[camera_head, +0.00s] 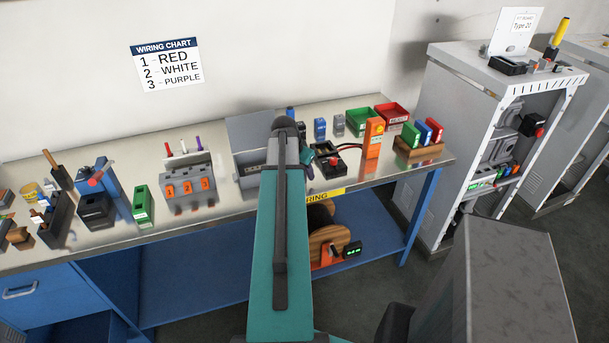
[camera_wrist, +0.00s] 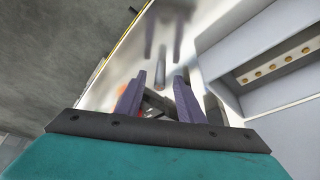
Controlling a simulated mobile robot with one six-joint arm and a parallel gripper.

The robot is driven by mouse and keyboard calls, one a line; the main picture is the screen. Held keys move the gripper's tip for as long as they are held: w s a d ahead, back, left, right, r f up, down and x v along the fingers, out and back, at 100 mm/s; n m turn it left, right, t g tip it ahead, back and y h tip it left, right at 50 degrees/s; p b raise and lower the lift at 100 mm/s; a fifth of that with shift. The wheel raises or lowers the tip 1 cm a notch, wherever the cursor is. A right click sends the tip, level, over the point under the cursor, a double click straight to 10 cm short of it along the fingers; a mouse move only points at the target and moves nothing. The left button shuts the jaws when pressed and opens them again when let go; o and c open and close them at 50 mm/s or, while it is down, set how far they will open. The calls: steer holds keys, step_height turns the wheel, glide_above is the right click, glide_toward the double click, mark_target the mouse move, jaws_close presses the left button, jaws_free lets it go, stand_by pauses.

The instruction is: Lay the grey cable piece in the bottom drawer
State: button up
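My gripper (camera_wrist: 157,85) shows in the wrist view with its two purple-grey fingers apart, low over the shiny bench top. A small grey cylinder, which looks like the grey cable piece (camera_wrist: 160,74), lies between and just beyond the fingertips. A gap shows on each side of it; I cannot tell whether it touches anything. In the head view my arm hides the cable piece and most of the gripper. The blue drawer unit (camera_head: 60,295) is at the lower left, with a handled drawer front. Below it a blue open space (camera_head: 85,328) shows, perhaps the bottom drawer, cut by the frame.
A grey open-lidded box (camera_head: 250,135) stands beside my arm; its terminal row shows in the wrist view (camera_wrist: 272,68). A black-and-red device (camera_head: 328,162) and an orange block (camera_head: 373,138) stand to the right. Several tools and bins crowd the bench. A spool (camera_head: 328,245) sits underneath.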

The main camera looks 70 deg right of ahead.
steer(key=shift+s+d+f, duration=0.1)
steer(key=shift+d+f, duration=0.1)
steer(key=shift+f, duration=0.25)
stand_by(0.3)
jaws_close()
